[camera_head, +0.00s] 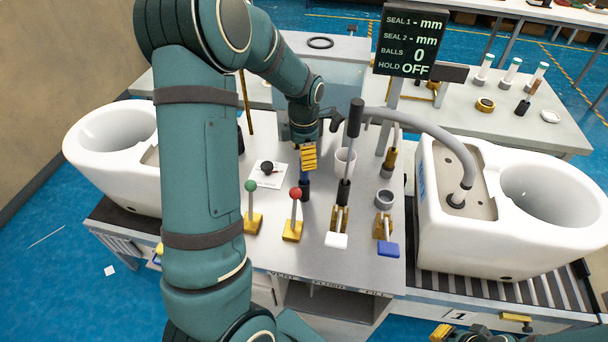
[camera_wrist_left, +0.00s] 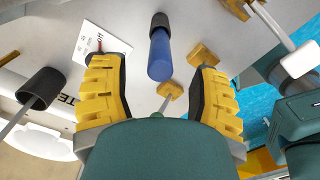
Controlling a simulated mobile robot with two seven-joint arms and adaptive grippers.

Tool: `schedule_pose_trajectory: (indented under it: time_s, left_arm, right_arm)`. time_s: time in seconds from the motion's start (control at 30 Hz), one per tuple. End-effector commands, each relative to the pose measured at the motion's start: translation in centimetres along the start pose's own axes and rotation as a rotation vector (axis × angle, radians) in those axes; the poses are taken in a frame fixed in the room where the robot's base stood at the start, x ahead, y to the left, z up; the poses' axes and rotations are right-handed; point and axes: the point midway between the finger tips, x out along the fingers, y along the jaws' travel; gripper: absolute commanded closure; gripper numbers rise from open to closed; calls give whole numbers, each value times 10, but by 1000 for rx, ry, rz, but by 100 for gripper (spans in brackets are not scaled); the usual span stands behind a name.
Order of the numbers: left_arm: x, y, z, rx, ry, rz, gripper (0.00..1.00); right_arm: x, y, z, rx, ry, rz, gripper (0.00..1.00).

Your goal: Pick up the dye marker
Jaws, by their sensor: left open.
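The dye marker looks to be the blue cylinder with a black end (camera_wrist_left: 160,55) in the left wrist view, between and beyond my finger pads. In the head view it shows as a dark blue upright shape (camera_head: 304,189) just below the gripper. My left gripper (camera_head: 309,157) reaches over the grey workbench from above. In the left wrist view its two yellow pads (camera_wrist_left: 157,88) are spread apart, with gaps on both sides of the marker. A yellow part of what seems my right gripper (camera_head: 440,332) shows at the bottom edge; its jaws cannot be made out.
A green-knobbed lever (camera_head: 251,200) and a red-knobbed lever (camera_head: 295,205) stand close in front. White toilets (camera_head: 440,215) flank the workbench (camera_head: 325,258).

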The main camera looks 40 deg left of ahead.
Motion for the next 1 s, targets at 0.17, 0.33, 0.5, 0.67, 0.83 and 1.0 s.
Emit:
schedule_pose_trajectory:
  time_s: [0.17, 0.33, 0.5, 0.67, 0.83, 1.0]
  left_arm:
    - [28, -1, 0, -1, 2, -2, 39]
    - [39, -1, 1, 0, 0, -1, 39]
    - [40, -1, 1, 0, -1, 0, 39]
    - [40, -1, 1, 0, -1, 0, 72]
    - [39, -1, 1, 0, -1, 0, 100]
    - [39, -1, 1, 0, -1, 0, 100]
  right_arm:
    - [1, 0, 0, 0, 0, 0, 100]
    - [1, 0, 0, 0, 0, 0, 100]
    - [1, 0, 0, 0, 0, 0, 100]
    - [1, 0, 0, 0, 0, 0, 100]
    - [1, 0, 0, 0, 0, 0, 100]
    - [1, 0, 0, 0, 0, 0, 100]
